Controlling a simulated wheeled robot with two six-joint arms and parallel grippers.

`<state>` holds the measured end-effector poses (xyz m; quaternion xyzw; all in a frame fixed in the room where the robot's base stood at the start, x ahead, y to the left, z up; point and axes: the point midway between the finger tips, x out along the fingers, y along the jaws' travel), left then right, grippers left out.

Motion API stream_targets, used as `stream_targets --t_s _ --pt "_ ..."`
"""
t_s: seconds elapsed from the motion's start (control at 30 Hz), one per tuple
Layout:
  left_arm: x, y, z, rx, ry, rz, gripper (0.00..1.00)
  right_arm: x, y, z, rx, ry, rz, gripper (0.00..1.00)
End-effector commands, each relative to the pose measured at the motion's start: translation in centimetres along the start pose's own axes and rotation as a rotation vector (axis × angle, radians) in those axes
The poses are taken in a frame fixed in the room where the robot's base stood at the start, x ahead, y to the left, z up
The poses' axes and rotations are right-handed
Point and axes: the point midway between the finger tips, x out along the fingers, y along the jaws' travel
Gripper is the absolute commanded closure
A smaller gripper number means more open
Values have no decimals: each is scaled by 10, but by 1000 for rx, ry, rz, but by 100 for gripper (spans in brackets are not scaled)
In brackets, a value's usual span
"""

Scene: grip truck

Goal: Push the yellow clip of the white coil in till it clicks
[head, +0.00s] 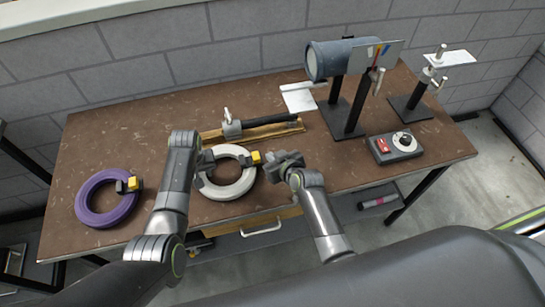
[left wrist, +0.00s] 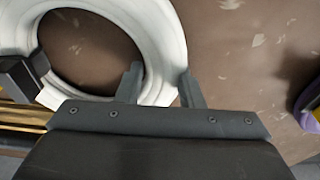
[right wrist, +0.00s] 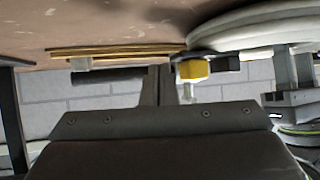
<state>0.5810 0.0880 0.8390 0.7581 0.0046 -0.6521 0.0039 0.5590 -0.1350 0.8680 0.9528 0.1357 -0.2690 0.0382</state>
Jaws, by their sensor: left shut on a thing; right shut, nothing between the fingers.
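The white coil (head: 232,192) lies flat near the table's front middle, with a black block and yellow clip (head: 256,157) on its right side. My left gripper (head: 203,162) is shut on the coil's left rim; in the left wrist view its fingers (left wrist: 160,88) straddle the white rim (left wrist: 165,35). My right gripper (head: 280,159) is shut and empty, just right of the clip. In the right wrist view the yellow clip (right wrist: 193,70) shows right beside the closed fingertips (right wrist: 162,88). I cannot tell whether they touch, nor how deep the clip sits.
A purple coil (head: 92,218) with its own yellow clip lies at the left. A clamp on a wooden strip (head: 262,132) is behind the white coil. A stand with a blue-grey cylinder (head: 330,60) and a control box (head: 397,147) are at the right. The table's front edge is close.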

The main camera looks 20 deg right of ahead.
Motion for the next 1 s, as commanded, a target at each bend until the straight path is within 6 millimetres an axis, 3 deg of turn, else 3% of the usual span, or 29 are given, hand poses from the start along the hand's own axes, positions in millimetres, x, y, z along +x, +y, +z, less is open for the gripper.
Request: stream_targets --t_s 1.0 --pt "0 0 0 0 1 0 97 5 -21 -3 1 0 -1 100"
